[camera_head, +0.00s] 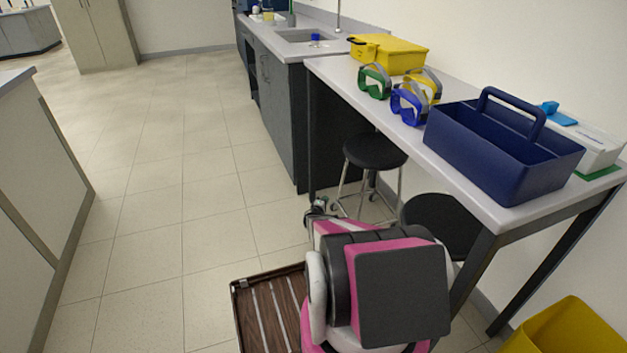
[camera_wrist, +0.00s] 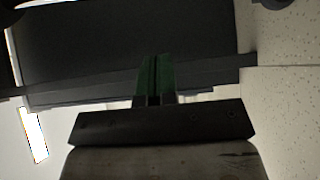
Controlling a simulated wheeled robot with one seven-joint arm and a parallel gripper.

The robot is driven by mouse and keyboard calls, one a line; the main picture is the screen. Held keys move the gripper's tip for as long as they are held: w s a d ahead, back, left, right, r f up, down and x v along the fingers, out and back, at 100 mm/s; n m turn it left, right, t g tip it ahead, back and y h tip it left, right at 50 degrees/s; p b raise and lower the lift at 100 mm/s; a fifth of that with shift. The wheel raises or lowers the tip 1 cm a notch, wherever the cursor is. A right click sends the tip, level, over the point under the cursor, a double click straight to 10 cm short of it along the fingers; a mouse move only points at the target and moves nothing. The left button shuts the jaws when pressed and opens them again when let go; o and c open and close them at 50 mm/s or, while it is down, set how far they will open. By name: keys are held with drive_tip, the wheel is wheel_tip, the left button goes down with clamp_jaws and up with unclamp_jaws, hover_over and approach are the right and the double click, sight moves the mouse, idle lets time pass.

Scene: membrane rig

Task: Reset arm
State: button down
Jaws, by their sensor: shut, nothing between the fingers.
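My gripper (camera_wrist: 153,78) shows in the wrist view, with its two dark green fingers together and nothing between them. In the head view my pink, white and black arm is folded low at the bottom centre, beside the table. My fingers cannot be made out clearly in that view.
A light-topped table (camera_head: 440,165) at the right bears a blue caddy (camera_head: 480,160), goggles (camera_head: 374,82) and a yellow case (camera_head: 390,50). Black stools (camera_head: 375,152) stand beneath it. A yellow bin (camera_head: 567,330) is at lower right. The tiled floor (camera_head: 160,190) at left is clear.

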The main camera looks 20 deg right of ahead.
drive_tip(key=s+a+r+m+g, duration=0.2)
drive_tip(key=s+r+m+g, duration=0.25)
drive_tip(key=s+r, duration=0.4)
drive_tip(key=s+a+r+m+g, duration=0.3)
drive_tip(key=s+r+g, duration=0.2)
drive_tip(key=r, duration=0.6)
drive_tip(key=s+a+r+g+y, duration=0.1)
drive_tip(key=s+a+r+y, duration=0.5)
drive_tip(key=s+a, duration=0.5)
drive_tip(key=s+a+r+m+g+y, duration=0.1)
drive_tip(key=s+a+r+g+y, duration=0.1)
drive_tip(key=s+a+r+y, duration=0.4)
drive_tip(key=s+a+r, duration=0.4)
drive_tip(key=s+a, duration=0.1)
drive_tip(key=a, duration=0.2)
drive_tip(key=shift+s+a+r+y, duration=0.2)
drive_tip(key=shift+a+r+y, duration=0.1)
drive_tip(key=shift+y, duration=0.1)
drive_tip(key=shift+f+m, duration=0.1)
drive_tip(key=shift+m, duration=0.15)
